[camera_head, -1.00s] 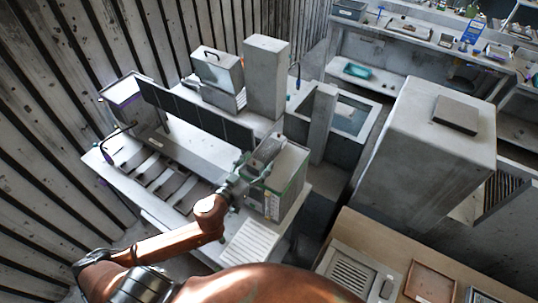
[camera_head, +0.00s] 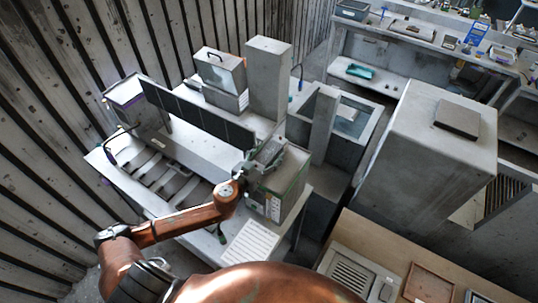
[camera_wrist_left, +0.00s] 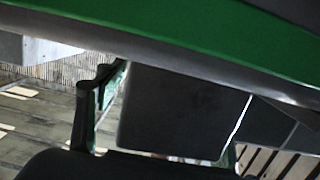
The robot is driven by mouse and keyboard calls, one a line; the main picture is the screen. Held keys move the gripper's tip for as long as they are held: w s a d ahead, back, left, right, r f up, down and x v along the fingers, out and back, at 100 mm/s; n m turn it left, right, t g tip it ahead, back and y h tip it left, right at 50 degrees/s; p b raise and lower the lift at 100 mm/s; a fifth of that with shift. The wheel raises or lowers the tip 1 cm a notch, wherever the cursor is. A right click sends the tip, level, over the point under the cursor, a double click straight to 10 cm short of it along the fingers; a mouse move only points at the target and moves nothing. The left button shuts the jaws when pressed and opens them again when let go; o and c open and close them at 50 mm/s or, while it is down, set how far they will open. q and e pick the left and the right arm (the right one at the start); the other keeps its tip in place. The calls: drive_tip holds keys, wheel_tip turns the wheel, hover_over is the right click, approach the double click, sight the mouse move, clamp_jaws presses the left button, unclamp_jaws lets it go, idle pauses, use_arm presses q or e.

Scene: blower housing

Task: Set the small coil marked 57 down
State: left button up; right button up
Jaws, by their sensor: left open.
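My left gripper (camera_head: 268,153) is over the top of a grey box with green edges (camera_head: 288,190) at the right end of the workbench. Its jaws are open. In the left wrist view two green-edged fingers (camera_wrist_left: 160,130) stand apart, with dark grey flat surfaces showing between and behind them. I cannot tell whether these belong to the dark panel or to something nearer. I cannot make out a small coil or the number 57 in either view. My right gripper is not in view.
A long dark panel (camera_head: 195,115) stands along the workbench left of my gripper. A tall grey block (camera_head: 268,80) and a handled case (camera_head: 220,72) stand behind it. A large grey cabinet (camera_head: 425,150) stands to the right.

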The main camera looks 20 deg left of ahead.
use_arm(q)
drive_tip(key=shift+c, duration=0.2)
drive_tip(key=c, duration=1.6)
drive_tip(key=shift+r, duration=0.1)
clamp_jaws()
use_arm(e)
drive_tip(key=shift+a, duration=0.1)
use_arm(q)
drive_tip(key=shift+r, duration=0.1)
